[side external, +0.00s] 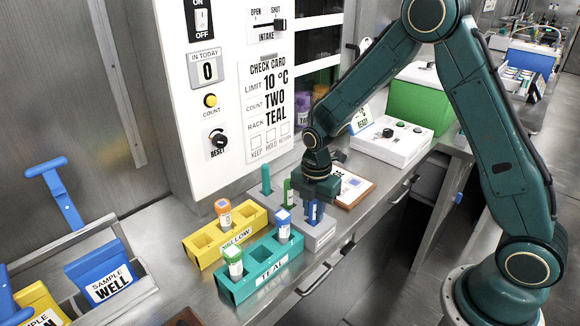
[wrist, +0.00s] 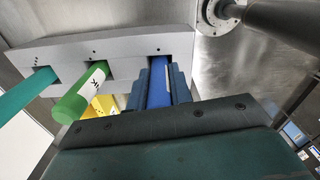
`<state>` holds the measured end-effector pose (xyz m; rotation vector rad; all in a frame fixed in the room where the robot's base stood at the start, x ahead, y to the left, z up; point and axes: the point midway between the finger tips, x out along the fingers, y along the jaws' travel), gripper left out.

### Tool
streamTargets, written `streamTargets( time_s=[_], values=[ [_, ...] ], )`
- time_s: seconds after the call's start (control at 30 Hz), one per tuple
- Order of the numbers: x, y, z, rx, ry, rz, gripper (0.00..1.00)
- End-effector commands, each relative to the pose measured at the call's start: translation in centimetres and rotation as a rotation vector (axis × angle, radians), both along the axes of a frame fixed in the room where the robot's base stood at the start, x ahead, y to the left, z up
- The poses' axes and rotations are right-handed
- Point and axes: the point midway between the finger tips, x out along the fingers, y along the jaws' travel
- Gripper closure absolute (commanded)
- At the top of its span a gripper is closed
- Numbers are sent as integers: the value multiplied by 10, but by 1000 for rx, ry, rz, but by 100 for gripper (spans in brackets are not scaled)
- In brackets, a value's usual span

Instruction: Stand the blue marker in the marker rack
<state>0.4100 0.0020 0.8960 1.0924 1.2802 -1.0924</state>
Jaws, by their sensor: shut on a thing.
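The blue marker (side external: 314,212) is upright between the fingers of my gripper (side external: 316,203), at the right end of the grey marker rack (side external: 318,238). In the wrist view my gripper (wrist: 160,88) is shut on the blue marker (wrist: 160,84). Its far end meets the rightmost opening of the rack (wrist: 125,46); how deep it sits I cannot tell. A green marker (side external: 288,192) and a teal marker (side external: 265,179) stand in the rack's other openings. The green marker (wrist: 80,93) and the teal marker (wrist: 28,92) are left of my gripper in the wrist view.
A yellow tube block (side external: 208,255) and a teal tube block (side external: 240,288) with capped tubes stand left of the rack. A clipboard (side external: 352,188) lies just behind my gripper. A white control box (side external: 392,145) and green bin (side external: 418,105) are farther back.

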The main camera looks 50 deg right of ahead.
Motion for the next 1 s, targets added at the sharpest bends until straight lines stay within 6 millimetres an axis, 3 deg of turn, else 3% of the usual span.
streamTargets(
  time_s=[0.43,0.47,0.57,1.0],
  values=[
    [0,0,-4,0,0,0,100],
    [0,0,-4,0,0,0,75],
    [0,0,-4,0,0,0,57],
    [1,0,0,0,-2,0,57]
  ],
)
